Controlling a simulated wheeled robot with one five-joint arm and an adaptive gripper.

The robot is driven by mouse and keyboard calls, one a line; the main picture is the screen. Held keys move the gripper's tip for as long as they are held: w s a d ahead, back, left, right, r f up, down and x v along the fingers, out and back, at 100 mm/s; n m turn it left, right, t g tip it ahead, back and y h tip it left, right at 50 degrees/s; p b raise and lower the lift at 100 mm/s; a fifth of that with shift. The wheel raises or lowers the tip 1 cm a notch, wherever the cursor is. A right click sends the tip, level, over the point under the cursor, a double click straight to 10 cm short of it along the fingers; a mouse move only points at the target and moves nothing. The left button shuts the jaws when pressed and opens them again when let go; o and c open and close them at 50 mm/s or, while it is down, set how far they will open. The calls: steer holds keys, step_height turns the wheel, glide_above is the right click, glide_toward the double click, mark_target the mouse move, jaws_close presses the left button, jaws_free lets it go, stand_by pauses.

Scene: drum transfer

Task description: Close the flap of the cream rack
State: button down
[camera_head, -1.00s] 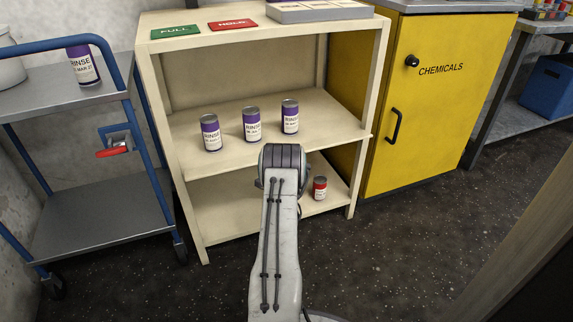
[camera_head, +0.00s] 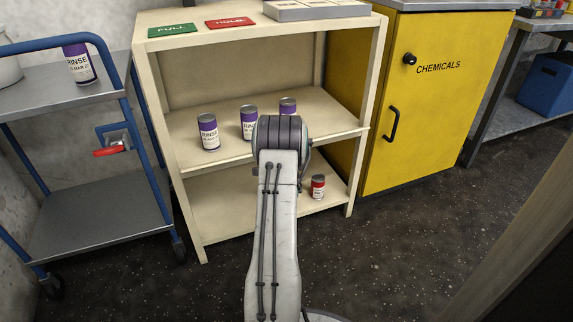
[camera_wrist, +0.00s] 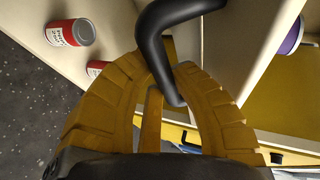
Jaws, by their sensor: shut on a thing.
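The cream rack (camera_head: 185,205) stands ahead in the head view, with its front open and its shelves showing. I cannot pick out its flap in the head view. In the wrist view my gripper (camera_wrist: 164,82) has its yellow fingers shut on a black bar handle (camera_wrist: 160,45). A cream panel (camera_wrist: 245,50) lies just beyond the handle; I cannot tell whether it is the flap or a shelf. In the head view my arm hides the gripper and the handle.
Several purple-labelled RINSE drums stand on the middle shelf and trolley, including this one (camera_head: 208,132). A red-labelled can (camera_head: 318,187) stands on the bottom shelf. A blue trolley (camera_head: 95,205) is at left, a yellow chemicals cabinet (camera_head: 425,120) at right. The floor in front is clear.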

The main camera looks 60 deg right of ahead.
steer(key=c, duration=1)
jaws_free()
steer(key=shift+s+a+r, duration=0.1)
steer(key=shift+v, duration=5.9)
